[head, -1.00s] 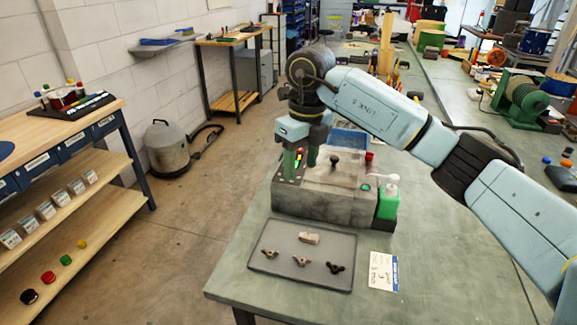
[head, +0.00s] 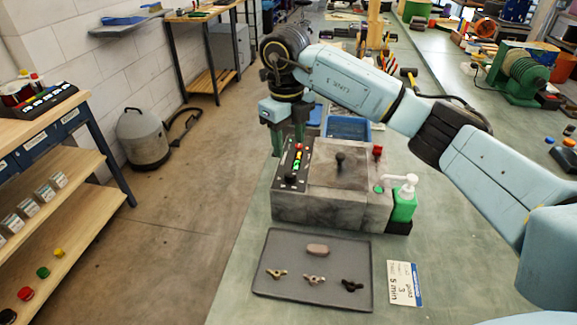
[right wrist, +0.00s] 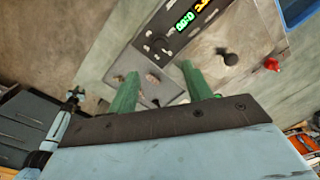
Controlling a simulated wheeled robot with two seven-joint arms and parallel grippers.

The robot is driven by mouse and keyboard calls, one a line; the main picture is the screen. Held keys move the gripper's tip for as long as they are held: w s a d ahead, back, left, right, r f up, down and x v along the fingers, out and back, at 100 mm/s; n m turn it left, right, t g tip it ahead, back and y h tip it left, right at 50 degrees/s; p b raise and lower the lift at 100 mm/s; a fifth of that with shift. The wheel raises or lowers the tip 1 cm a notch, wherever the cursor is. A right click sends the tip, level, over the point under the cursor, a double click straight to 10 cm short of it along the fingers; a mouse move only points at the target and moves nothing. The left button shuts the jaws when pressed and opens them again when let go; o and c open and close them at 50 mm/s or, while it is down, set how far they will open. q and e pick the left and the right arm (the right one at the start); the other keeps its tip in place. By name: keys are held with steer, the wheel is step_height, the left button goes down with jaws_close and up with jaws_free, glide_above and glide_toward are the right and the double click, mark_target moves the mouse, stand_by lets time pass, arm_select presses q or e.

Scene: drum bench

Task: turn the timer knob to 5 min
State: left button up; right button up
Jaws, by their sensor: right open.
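The grey machine (head: 330,207) stands on the bench with a dark sloping control panel (head: 291,181) at its left. In the right wrist view the panel (right wrist: 151,42) has a green display (right wrist: 185,20) that looks like 0:00 and an orange display beside it. Small controls with white marks lie below the displays; I cannot tell which is the timer knob. My right gripper (head: 288,140) is open and empty, its green fingers near the panel's far end. Its fingers (right wrist: 160,88) are apart in the right wrist view. A card (head: 403,284) reads "5 min". My left gripper is out of view.
A black knob (head: 340,159) stands on the machine's lid and a red knob (head: 377,151) behind it. A green pump bottle (head: 402,206) stands at its right. A grey tray (head: 262,255) with wing nuts and a small block lies in front. A blue bin (head: 347,128) is behind.

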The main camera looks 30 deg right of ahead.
glide_above(290, 173)
step_height(290, 173, down, 4)
steer(key=shift+s+a+f, duration=0.15)
steer(key=shift+f, duration=0.05)
step_height(290, 173, down, 4)
steer(key=shift+r, duration=0.1)
steer(key=shift+f, duration=0.65)
steer(key=shift+c, duration=0.5)
steer(key=c, duration=0.9)
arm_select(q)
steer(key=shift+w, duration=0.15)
